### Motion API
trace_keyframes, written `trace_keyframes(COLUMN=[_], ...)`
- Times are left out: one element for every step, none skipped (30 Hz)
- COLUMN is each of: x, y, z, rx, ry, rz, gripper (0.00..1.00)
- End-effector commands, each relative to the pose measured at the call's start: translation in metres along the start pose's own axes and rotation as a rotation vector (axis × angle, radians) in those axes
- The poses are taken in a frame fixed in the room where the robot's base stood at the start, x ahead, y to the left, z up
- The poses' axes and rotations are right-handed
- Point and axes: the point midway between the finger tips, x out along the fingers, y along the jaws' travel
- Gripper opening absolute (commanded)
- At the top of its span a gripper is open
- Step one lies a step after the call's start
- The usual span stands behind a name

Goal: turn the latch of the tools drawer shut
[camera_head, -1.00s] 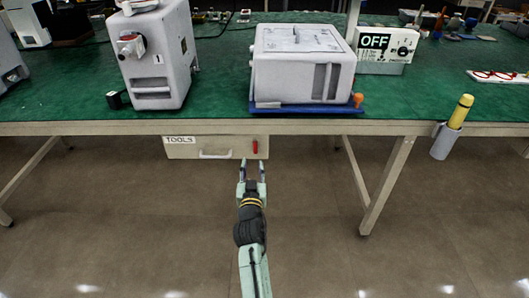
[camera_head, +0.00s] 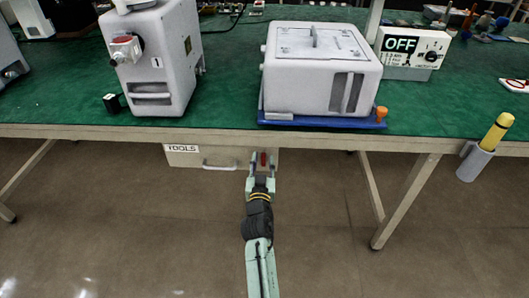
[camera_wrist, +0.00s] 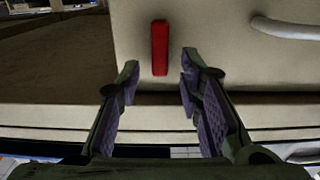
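The tools drawer (camera_head: 220,154) hangs under the table's front edge, with a white TOOLS label (camera_head: 183,148) at its left. The drawer front looks flush. Its red latch (camera_head: 263,158) stands upright on the right part of the front. The latch also shows in the wrist view (camera_wrist: 159,48), as an upright red bar. My gripper (camera_head: 262,168) is open, with a finger on each side of the latch in the head view. In the wrist view my gripper (camera_wrist: 160,72) is open, its tips left and right of the latch's line, with visible gaps to both. Depth to the latch is unclear.
The drawer's handle (camera_head: 219,166) is left of the latch and shows at the upper right in the wrist view. The tabletop's front edge (camera_head: 330,140) runs just above the drawer. A table leg (camera_head: 406,200) stands to the right. The floor below is clear.

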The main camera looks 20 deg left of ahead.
Motion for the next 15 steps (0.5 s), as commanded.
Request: trace_keyframes(x=[-0.0007, -0.0008, -0.001, -0.0011, -0.0011, -0.0011, -0.0011, -0.0011, -0.0011, -0.0011, -0.001, -0.001, -0.001, -0.001, -0.001], y=[-0.0003, -0.0003, -0.0003, -0.0003, -0.0003, -0.0003, -0.0003, -0.0003, -0.0003, -0.0003, -0.0003, -0.0003, -0.0003, -0.0003, -0.0003], z=[0.0, 0.0, -0.0001, -0.0001, -0.0001, -0.0001, -0.0001, -0.0002, -0.0002, -0.0002, -0.0002, -0.0002, -0.0002, -0.0002, -0.0002], rx=[0.0, 0.0, 0.0, 0.0, 0.0, 0.0, 0.0, 0.0, 0.0, 0.0, 0.0, 0.0, 0.0, 0.0, 0.0], ry=[0.0, 0.0, 0.0, 0.0, 0.0, 0.0, 0.0, 0.0, 0.0, 0.0, 0.0, 0.0, 0.0, 0.0, 0.0], rz=[0.0, 0.0, 0.0, 0.0, 0.0, 0.0, 0.0, 0.0, 0.0, 0.0, 0.0, 0.0, 0.0, 0.0, 0.0], gripper=[0.33, 0.33, 0.33, 0.33, 0.33, 0.33, 0.33, 0.33, 0.33, 0.33, 0.33, 0.31, 0.29, 0.27, 0.24])
